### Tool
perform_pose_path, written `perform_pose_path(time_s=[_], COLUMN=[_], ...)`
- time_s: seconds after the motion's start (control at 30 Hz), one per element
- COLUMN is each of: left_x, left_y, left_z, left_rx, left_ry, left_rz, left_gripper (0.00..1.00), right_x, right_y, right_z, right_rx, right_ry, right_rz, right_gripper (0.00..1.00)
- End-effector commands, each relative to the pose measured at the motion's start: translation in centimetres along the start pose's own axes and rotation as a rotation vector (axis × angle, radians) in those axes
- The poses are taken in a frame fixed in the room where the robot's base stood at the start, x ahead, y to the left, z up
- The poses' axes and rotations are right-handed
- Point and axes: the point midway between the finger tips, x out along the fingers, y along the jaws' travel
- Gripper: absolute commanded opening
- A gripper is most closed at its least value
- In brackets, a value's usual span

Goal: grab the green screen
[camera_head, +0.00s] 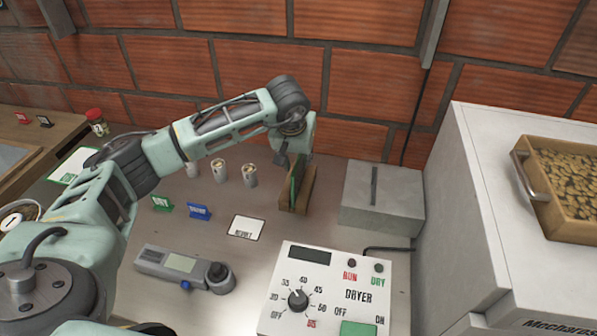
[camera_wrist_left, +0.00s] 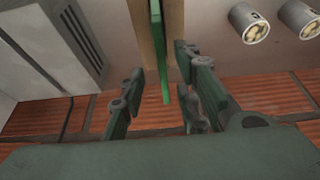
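The green screen (camera_head: 294,186) stands upright on edge in a wooden holder (camera_head: 307,190) on the table, partly hidden by my left gripper (camera_head: 294,158) above it. In the left wrist view the screen shows as a thin green strip (camera_wrist_left: 157,45) beside the pale wood (camera_wrist_left: 172,25). It reaches down between the spread fingers of my left gripper (camera_wrist_left: 160,72). There is space on both sides of the strip, so the fingers do not appear closed on it. My right gripper is not in view.
A grey slotted block (camera_head: 385,197) stands right of the holder. Several cups of beans, including one cup (camera_head: 250,175), stand to its left. A dryer control box (camera_head: 325,290), a handheld meter (camera_head: 182,268) and small signs are nearer. A white machine (camera_head: 480,200) bounds the right; a brick wall is behind.

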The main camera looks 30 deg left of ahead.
Motion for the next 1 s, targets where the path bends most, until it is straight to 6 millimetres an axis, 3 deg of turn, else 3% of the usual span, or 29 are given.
perform_pose_path(time_s=[0.07, 0.3, 1.0], left_x=[0.9, 3.4, 3.8], left_y=[-0.3, -0.3, -0.3], left_z=[-0.1, -0.1, 0.1], left_rx=[-0.003, -0.001, -0.001], left_ry=[-0.006, 0.0, 0.001], left_rz=[-0.001, 0.0, 0.0], left_gripper=[0.3, 0.3, 0.3], right_x=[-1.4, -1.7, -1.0], right_y=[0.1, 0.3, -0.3], right_z=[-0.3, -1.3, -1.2], right_rx=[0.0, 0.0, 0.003], right_ry=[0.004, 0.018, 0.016], right_rz=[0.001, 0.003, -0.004], right_gripper=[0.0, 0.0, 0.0])
